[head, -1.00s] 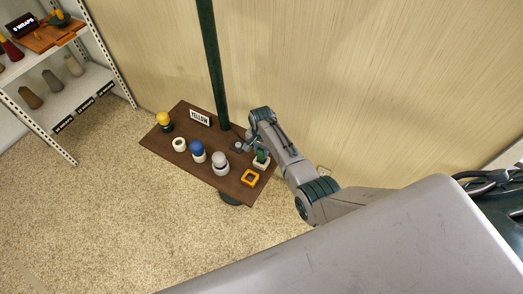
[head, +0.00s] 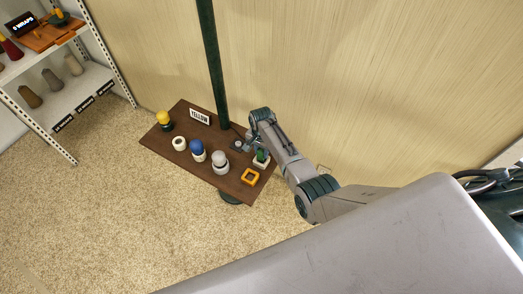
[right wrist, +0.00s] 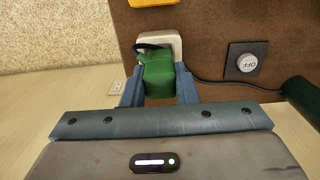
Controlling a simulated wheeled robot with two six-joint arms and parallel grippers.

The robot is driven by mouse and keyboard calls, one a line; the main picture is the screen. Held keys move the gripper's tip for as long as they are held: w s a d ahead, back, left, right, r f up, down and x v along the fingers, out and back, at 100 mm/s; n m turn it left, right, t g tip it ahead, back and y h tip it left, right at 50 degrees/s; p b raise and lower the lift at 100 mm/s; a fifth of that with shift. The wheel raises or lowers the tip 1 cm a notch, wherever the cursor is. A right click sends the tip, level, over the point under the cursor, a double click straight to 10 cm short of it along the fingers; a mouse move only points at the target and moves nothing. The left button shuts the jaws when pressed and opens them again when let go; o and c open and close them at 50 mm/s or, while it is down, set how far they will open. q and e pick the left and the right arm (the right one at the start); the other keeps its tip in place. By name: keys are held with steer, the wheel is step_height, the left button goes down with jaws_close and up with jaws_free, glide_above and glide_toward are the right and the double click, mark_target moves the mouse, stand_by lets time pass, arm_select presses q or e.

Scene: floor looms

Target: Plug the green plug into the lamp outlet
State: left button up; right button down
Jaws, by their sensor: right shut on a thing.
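The green plug (right wrist: 158,72) is between the fingers of my right gripper (right wrist: 158,88), which is shut on it, in the right wrist view. Its far end is against a white outlet block (right wrist: 165,40) at the edge of the brown table; I cannot tell how deep it sits. A black cord loop (right wrist: 150,46) shows at the plug. In the head view the green plug (head: 261,155) stands over the white block (head: 262,164), and my right gripper (head: 254,140) is beside it. My left gripper is not in view.
The brown table (head: 222,180) holds an orange square frame (head: 250,177), a white ring (head: 179,144), yellow (head: 163,118), blue (head: 197,148) and grey (head: 219,160) bulbs, and a YELLOW sign (head: 200,116). A green pole (head: 212,65) rises behind. A round switch (right wrist: 247,63) reads OFF.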

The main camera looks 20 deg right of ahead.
steer(key=shift+f+b, duration=0.75)
steer(key=shift+f, duration=0.45)
steer(key=c, duration=1.1)
jaws_free()
steer(key=shift+o, duration=0.2)
steer(key=shift+r, duration=0.1)
step_height(320, 180, up, 11)
steer(key=shift+f+b, duration=0.15)
steer(key=shift+b, duration=0.35)
